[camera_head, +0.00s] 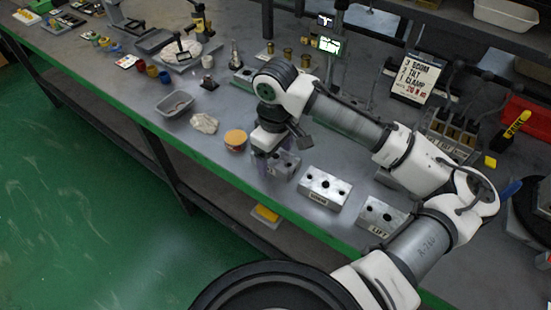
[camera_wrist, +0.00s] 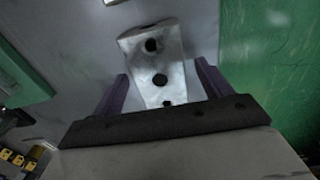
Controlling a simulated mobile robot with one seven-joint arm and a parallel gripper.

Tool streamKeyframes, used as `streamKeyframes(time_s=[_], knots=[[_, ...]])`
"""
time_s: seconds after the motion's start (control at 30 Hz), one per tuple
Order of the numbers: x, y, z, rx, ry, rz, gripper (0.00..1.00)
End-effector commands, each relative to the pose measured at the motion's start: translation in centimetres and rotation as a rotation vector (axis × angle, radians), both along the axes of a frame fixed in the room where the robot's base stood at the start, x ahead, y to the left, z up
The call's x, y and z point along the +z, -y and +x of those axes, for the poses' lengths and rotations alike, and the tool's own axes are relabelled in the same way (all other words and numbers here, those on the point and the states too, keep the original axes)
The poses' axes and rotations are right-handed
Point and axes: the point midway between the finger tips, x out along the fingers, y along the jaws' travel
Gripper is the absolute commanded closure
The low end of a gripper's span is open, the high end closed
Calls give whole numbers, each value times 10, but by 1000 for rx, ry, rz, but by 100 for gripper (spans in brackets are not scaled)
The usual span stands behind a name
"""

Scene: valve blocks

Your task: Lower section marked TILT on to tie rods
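My gripper (camera_head: 274,164) points down over the leftmost of three grey metal blocks near the bench's front edge. In the wrist view this block (camera_wrist: 171,57), with dark holes in its top, lies between the two purple fingers of my gripper (camera_wrist: 162,88). The fingers are spread, with a visible gap at the left side; contact on the right is unclear. The block's label is hidden, so I cannot confirm TILT. The middle block (camera_head: 326,187) has a small label; the right block (camera_head: 383,214) appears marked LIFT. I cannot make out the tie rods clearly.
A round tan-topped container (camera_head: 236,138), a crumpled cloth (camera_head: 204,123) and a grey tray (camera_head: 175,103) lie left of my gripper. The green bench edge (camera_head: 222,174) is close in front.

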Motion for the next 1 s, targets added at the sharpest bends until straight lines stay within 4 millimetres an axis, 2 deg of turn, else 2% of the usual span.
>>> streamKeyframes(time_s=[0.07, 0.47, 0.77, 0.87, 1.0], knots=[[0, 0, 0, 0, 0, 0, 32], [0, 0, 0, 0, 0, 0, 85], [3, 0, 0, -1, 1, 0, 85], [8, 0, 1, -1, 3, 0, 85], [26, -1, 1, 0, 4, 1, 85]])
